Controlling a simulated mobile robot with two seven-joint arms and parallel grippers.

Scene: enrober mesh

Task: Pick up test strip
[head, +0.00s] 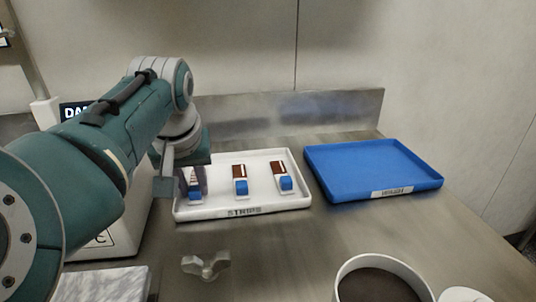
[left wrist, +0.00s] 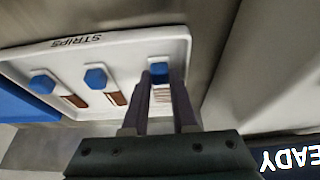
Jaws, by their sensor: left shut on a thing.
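A white tray labelled STRIPS (head: 218,214) holds three test strips, each with a blue block at its near end. My left gripper (head: 178,184) is at the leftmost strip (head: 195,196), shut on it at its blue block (left wrist: 159,71). That strip shows pale and brown bands in the left wrist view and is still at the tray. Its fingers partly hide it. The middle strip (head: 240,186) and the right strip (head: 285,184) have brown faces and lie apart from the gripper. My right gripper is not in view.
An empty blue tray (head: 372,165) stands right of the white tray. A round pot of dark brown content (head: 378,286) is at the front right. A small grey metal piece (head: 206,265) lies in front. A white device with a display (head: 77,110) stands behind my left arm.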

